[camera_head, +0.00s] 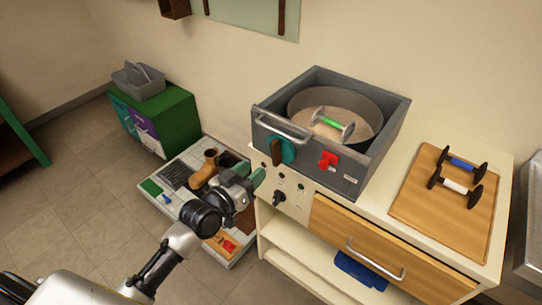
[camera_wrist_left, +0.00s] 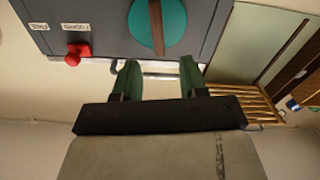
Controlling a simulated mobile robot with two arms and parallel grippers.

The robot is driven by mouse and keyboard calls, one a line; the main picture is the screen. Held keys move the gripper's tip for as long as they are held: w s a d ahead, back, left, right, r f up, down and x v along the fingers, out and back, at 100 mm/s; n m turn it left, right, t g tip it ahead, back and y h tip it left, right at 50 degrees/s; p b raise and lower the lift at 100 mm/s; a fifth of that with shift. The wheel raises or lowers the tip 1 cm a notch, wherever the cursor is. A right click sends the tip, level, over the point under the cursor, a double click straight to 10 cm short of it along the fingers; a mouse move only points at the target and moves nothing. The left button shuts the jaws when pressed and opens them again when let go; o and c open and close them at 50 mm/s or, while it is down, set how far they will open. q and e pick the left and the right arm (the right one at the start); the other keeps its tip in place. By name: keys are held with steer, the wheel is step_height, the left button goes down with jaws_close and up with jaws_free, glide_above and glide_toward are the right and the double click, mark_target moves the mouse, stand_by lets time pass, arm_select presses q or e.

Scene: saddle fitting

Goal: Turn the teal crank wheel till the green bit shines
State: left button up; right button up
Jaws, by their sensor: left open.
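The teal crank wheel (camera_head: 289,150) with a brown bar across it is on the front of a grey box machine (camera_head: 375,150). In the left wrist view the wheel (camera_wrist_left: 172,25) is at the top, its bar near vertical. The green bit (camera_head: 333,123), a green bar with greyish end pieces, lies in the round drum of the machine. My left gripper (camera_head: 256,178) is below and left of the wheel, open and empty. Its green fingers (camera_wrist_left: 158,78) are apart, short of the wheel, in the wrist view. My right gripper is not in view.
A red knob (camera_head: 328,159) and a metal handle (camera_head: 281,124) are on the machine's front. A wooden board (camera_head: 425,215) with a blue and a white bit lies right on the cabinet. A boot (camera_head: 204,169) stands on the low mat at left.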

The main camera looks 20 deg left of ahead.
mark_target(272, 154)
arm_select(q)
steer(key=x, duration=0.7)
steer(key=shift+w+d, duration=0.15)
steer(key=shift+d, duration=0.1)
steer(key=shift+w+d, duration=0.1)
steer(key=shift+w, duration=0.4)
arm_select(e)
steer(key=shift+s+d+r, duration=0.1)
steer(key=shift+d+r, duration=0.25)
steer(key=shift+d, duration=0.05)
arm_select(q)
steer(key=c, duration=0.7)
jaws_close()
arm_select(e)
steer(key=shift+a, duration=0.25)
